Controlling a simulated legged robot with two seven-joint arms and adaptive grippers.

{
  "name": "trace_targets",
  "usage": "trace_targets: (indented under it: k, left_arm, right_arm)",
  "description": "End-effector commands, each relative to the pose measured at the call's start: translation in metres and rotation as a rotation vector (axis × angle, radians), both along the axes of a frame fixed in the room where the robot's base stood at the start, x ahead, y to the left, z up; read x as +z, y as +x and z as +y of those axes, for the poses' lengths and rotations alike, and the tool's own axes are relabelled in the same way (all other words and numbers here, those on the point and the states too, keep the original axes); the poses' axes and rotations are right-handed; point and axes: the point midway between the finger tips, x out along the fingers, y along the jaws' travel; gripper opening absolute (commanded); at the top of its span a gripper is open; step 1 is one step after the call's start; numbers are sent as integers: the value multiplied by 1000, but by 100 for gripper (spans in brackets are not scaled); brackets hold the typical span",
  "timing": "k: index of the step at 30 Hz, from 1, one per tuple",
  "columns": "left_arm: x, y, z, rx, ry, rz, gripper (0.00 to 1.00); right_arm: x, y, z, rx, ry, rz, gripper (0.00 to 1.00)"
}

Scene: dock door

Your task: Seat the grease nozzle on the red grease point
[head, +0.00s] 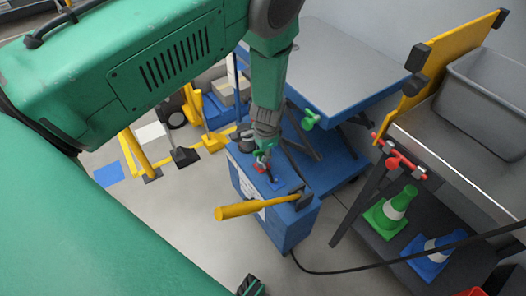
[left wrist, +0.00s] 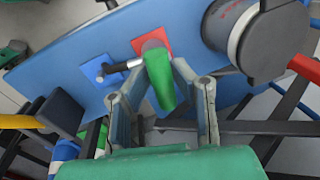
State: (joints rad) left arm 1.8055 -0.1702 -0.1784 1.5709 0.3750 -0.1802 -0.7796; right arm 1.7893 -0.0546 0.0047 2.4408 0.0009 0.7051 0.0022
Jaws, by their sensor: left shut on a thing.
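My left gripper (head: 262,152) is above the top of the blue cabinet (head: 290,228). In the left wrist view its two fingers (left wrist: 165,85) are shut on a green-bodied tool with a grey end, which I take as the grease nozzle (left wrist: 163,90). The nozzle's grey end overlaps the red grease point (left wrist: 137,45), a red square pad on the blue surface. I cannot tell whether it touches or sits on the fitting, because the nozzle hides the pad's middle. The red point also shows in the head view (head: 259,167), partly hidden.
A blue pad (left wrist: 98,68) with a dark fitting lies beside the red one. A large grey cylinder (left wrist: 232,30) stands close right in the wrist view.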

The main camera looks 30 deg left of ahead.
Motion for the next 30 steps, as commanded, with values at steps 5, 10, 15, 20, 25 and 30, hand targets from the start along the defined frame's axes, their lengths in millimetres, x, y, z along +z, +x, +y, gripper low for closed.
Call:
trace_targets:
  k: [5,10,15,20,25,30]
  left_arm:
    - [-4,0,0,0,-1,-1,0]
    - [-6,0,0,0,-1,-1,30]
    - [-6,0,0,0,0,0,30]
    - [-3,0,0,0,0,0,30]
    - [9,-1,-2,-1,0,-1,30]
    - [23,-2,-4,-1,0,0,30]
  right_arm:
    - [-3,0,0,0,0,0,40]
    - [-4,0,0,0,0,0,40]
    - [-4,0,0,0,0,0,40]
    - [-2,0,0,0,0,0,40]
    - [9,0,0,0,0,0,40]
    - [22,0,0,0,0,0,40]
